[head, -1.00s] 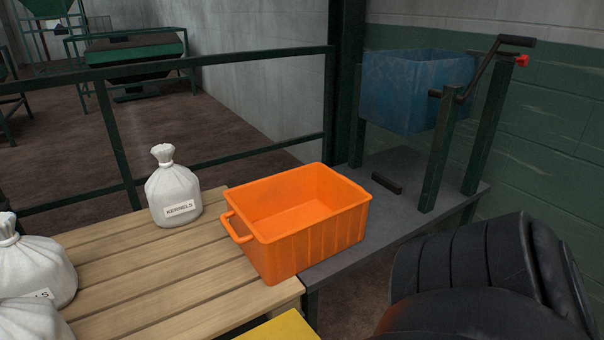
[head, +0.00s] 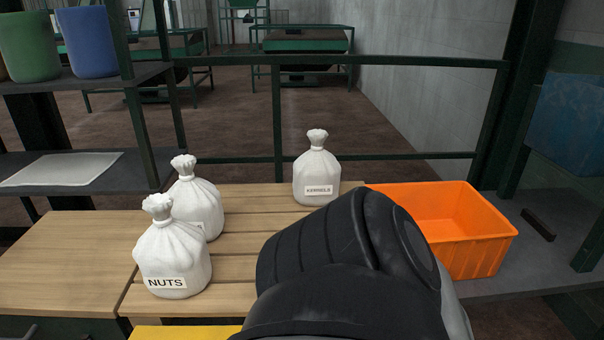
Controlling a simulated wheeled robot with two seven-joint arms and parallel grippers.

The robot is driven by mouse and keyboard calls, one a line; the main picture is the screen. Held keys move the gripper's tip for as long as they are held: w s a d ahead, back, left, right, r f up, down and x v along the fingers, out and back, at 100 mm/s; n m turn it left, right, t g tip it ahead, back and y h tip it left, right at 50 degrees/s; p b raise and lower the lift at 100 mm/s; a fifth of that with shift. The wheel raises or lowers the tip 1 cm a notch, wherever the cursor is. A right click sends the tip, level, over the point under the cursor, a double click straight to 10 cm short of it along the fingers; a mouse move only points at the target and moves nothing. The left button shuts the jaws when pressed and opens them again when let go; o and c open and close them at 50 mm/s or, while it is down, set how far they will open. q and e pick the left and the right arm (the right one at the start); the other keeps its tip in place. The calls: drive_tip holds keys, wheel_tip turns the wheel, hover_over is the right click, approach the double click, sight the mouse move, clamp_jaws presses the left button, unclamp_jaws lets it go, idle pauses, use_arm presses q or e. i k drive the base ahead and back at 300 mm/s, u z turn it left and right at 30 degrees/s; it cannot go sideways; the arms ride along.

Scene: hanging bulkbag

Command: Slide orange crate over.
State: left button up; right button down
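The orange crate (head: 478,238) is open-topped and looks empty where I can see inside. It stands at the right of the head view, by the place where the slatted wooden bench (head: 245,187) meets the grey table (head: 545,265). A black, ribbed part of my arm crosses in front and hides the crate's near left side and handle. Neither gripper shows, so I cannot see whether one touches the crate.
A white kernels bag (head: 316,175) stands just left of the crate. A nuts bag (head: 172,255) and another white bag (head: 196,205) stand further left. A dark bar (head: 538,225) lies right of the crate, below a blue bin (head: 570,120). A green railing (head: 400,158) runs behind.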

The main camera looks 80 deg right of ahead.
sight(468, 234)
drive_tip(key=k, duration=1.25)
drive_tip(key=z, duration=0.25)
